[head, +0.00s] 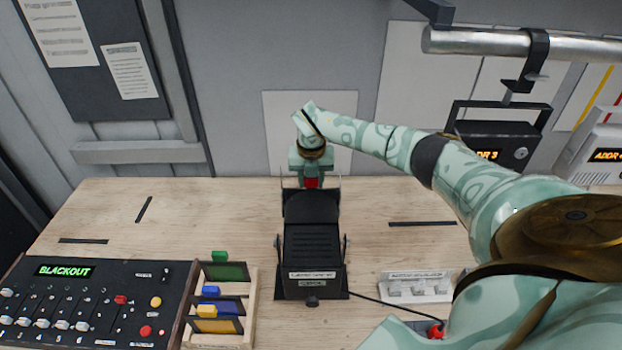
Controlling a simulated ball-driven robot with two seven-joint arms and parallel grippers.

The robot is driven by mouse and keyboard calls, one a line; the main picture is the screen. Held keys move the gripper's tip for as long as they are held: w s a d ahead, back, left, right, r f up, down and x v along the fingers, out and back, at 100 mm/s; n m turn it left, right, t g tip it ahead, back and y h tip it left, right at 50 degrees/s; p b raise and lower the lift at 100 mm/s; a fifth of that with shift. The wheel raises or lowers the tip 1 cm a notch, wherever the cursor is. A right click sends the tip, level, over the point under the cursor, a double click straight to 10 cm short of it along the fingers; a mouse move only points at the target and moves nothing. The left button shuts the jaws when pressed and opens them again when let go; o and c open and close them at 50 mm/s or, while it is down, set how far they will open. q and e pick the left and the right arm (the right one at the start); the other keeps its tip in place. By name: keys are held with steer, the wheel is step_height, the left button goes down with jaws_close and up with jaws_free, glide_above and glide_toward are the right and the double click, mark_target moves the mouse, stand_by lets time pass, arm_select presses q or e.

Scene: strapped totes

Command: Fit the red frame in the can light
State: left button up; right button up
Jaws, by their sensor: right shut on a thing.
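The can light (314,250) is a black box-shaped lamp on a yoke, standing in the middle of the wooden table with a label on its near side. My right gripper (311,181) reaches in from the right and points down at the lamp's far end. It is shut on a small red piece (311,183), which looks like the red frame's tab. The rest of the frame is hidden behind the lamp, so I cannot tell how far it sits in the light. My left gripper is not in view.
A wooden rack (250,305) holds green, blue and yellow frames at the front left. A control desk (90,300) reads BLACKOUT. A white labelled block (415,288) stands right of the lamp. A cable runs right from the lamp. Bare table lies left of the lamp.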

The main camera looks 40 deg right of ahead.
steer(key=shift+f+b, duration=0.3)
steer(key=shift+f, duration=0.2)
steer(key=o, duration=1.1)
steer(key=shift+o, duration=0.2)
